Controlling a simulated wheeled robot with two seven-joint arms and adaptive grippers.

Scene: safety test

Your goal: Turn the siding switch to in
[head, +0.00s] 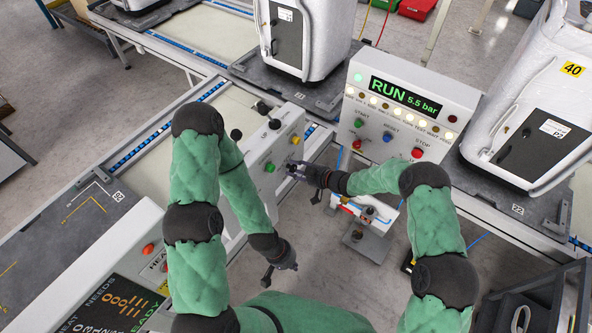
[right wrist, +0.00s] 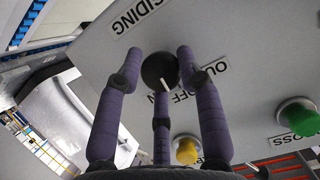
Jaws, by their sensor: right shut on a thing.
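The siding switch is a black round knob (right wrist: 157,71) with a white pointer mark, on a light grey panel in the right wrist view. A SIDING label (right wrist: 138,14) is above it. Its position label, upside down, is partly behind my fingers, and I cannot tell the setting. My right gripper (right wrist: 160,76) has its purple fingers around the knob, shut on it. In the head view my right gripper (head: 294,170) is at the panel face and hides the knob. My left gripper (head: 280,264) hangs apart, lower; its fingers are too small to judge.
Green (right wrist: 301,116) and yellow (right wrist: 187,150) buttons are close to the knob. A control box (head: 405,105) reading RUN 5.5 bar stands right of the panel. White machines (head: 305,35) stand on the conveyor behind. Bare floor (head: 130,235) shows at the left.

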